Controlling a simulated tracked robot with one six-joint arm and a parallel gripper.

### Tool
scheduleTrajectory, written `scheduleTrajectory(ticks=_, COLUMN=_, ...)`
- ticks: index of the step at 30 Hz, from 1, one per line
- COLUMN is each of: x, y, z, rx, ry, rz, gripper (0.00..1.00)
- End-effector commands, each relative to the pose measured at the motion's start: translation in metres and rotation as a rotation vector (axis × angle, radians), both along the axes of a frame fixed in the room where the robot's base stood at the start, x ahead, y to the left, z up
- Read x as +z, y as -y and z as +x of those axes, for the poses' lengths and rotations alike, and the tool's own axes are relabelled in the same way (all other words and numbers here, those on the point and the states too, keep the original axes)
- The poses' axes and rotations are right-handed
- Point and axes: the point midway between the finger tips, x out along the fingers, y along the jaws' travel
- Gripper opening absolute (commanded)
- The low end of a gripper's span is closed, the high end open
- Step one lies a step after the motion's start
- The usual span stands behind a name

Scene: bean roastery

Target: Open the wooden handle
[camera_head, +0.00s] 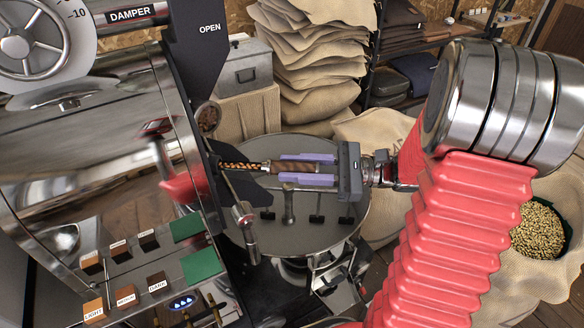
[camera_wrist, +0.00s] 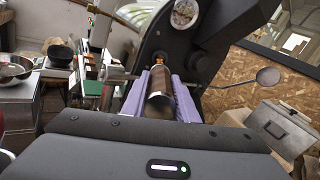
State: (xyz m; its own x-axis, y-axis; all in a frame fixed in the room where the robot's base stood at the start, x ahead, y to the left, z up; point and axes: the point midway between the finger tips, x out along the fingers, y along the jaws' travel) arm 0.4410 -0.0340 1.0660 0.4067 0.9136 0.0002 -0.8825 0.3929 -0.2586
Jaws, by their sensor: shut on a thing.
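The wooden handle (camera_head: 296,167) is a dark brown cylinder on a twisted brass-coloured rod, on the front of the roasting machine. It lies roughly level and points right in the head view. My gripper (camera_head: 308,168) has two purple fingers, one on each side of the handle, shut on it. In the wrist view the handle (camera_wrist: 160,92) runs away from me between the purple fingers (camera_wrist: 161,97) toward the dark machine front (camera_wrist: 180,55). The place where the rod meets the machine is partly hidden behind dark plates in the head view.
A round metal cooling tray (camera_head: 345,222) with stirring arms lies just below my gripper. A chrome lever (camera_head: 246,222) stands close to its left. Colour sample blocks (camera_head: 126,298) sit on the machine's ledge. Stacked sacks (camera_head: 315,60) and a metal toolbox (camera_head: 243,68) stand behind.

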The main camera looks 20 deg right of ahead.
Motion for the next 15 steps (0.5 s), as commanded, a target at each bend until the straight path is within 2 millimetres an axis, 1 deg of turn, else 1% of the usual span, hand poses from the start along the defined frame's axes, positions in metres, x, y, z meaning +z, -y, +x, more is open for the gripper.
scheduleTrajectory(ticks=1, x=-0.0006, y=-0.0006, z=-0.0004, rx=0.001, ry=-0.002, rz=0.001, gripper=0.00)
scheduleTrajectory(ticks=2, x=-0.0006, y=-0.0007, z=-0.0004, rx=0.002, ry=-0.002, rz=0.000, gripper=0.28)
scheduleTrajectory(ticks=6, x=-0.0004, y=-0.0008, z=-0.0002, rx=0.002, ry=-0.002, rz=0.000, gripper=0.38)
scheduleTrajectory(ticks=9, x=-0.0003, y=-0.0010, z=0.0000, rx=0.002, ry=-0.001, rz=0.000, gripper=0.44)
scheduleTrajectory(ticks=15, x=-0.0002, y=-0.0010, z=0.0002, rx=0.002, ry=-0.001, rz=0.000, gripper=0.44)
